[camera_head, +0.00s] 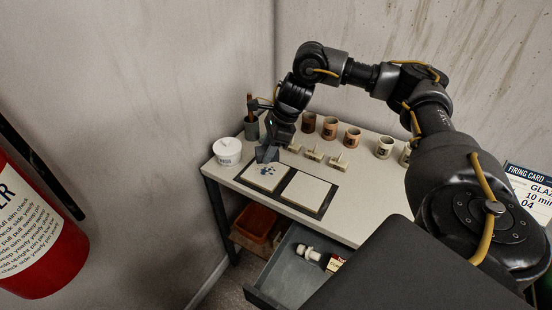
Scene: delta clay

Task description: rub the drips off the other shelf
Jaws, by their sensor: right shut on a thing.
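Two pale square kiln shelves lie side by side in a dark tray on the table. The left shelf (262,183) carries several dark blue drips (265,169) toward its far side. The right shelf (306,191) looks clean. My right gripper (268,150) comes down at the far edge of the left shelf, shut on a small grey-blue block (267,155). The block is just by the drips; whether it touches the shelf I cannot tell. My left gripper is not in view.
Several cups (352,138) and small stamp-like pieces (314,155) stand behind the shelves. An open drawer (292,273) juts out in front.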

